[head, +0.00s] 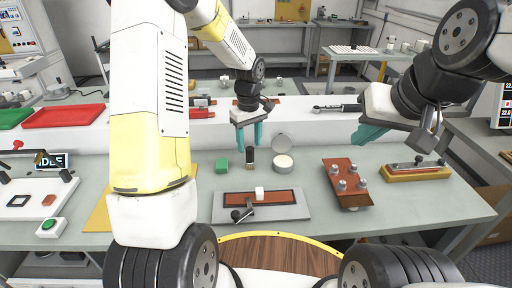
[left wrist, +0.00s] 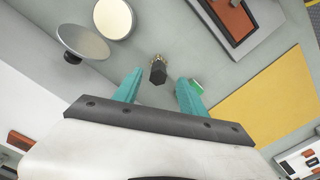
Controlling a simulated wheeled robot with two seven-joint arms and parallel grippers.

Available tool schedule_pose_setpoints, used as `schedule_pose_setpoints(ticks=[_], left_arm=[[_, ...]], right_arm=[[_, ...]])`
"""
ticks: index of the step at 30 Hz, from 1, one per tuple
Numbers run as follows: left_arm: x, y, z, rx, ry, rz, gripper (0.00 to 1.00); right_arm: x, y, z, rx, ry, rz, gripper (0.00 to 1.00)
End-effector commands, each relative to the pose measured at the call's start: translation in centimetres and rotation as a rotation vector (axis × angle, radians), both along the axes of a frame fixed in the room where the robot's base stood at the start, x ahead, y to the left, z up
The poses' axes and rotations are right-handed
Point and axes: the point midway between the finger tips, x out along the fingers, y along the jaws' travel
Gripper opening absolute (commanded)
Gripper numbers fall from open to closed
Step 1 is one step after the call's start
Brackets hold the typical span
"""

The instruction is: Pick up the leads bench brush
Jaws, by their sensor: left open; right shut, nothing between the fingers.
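No object is clearly recognisable as a brush. The likeliest is a small dark upright piece (head: 250,158) on the grey bench, between a green block and a round tin. In the left wrist view the dark piece (left wrist: 158,72) shows a brass-coloured end and lies ahead, between the lines of the two fingers. My left gripper (head: 248,136) is open, pointing down, with its teal fingers just above and behind that piece in the head view. Nothing is between its fingers. My right gripper (head: 370,134) is shut and empty, above the bench at the right.
Close by are the green block (head: 222,166), the round tin (head: 283,164) and its upright disc lid (head: 281,142). A grey fixture plate (head: 290,208) lies in front. A brown board with metal knobs (head: 345,172) and a yellow-based strip (head: 415,174) are at the right.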

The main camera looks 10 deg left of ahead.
Motion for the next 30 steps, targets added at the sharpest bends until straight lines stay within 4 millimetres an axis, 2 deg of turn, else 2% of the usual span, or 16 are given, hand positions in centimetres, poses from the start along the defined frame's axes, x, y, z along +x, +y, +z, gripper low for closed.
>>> schedule_pose_setpoints(ticks=[12,21,22,29,30], left_arm=[[0.2,-0.2,-5.6,0.0,0.001,-0.003,0.49],[0.3,-0.2,-6.1,-0.001,-0.001,-0.002,0.49],[0.3,-0.2,-6.1,-0.001,-0.001,-0.002,0.47],[0.3,-0.2,-6.1,-0.001,-0.001,-0.002,0.02],[0.3,-0.2,-6.1,-0.001,-0.001,-0.002,0.0]], right_arm=[[0.0,0.0,0.0,0.0,0.0,0.0,0.0],[0.0,0.0,0.0,0.0,0.0,0.0,0.0],[0.0,0.0,0.0,0.0,0.0,0.0,0.0],[0.0,0.0,0.0,0.0,0.0,0.0,0.0],[0.0,0.0,0.0,0.0,0.0,0.0,0.0]])
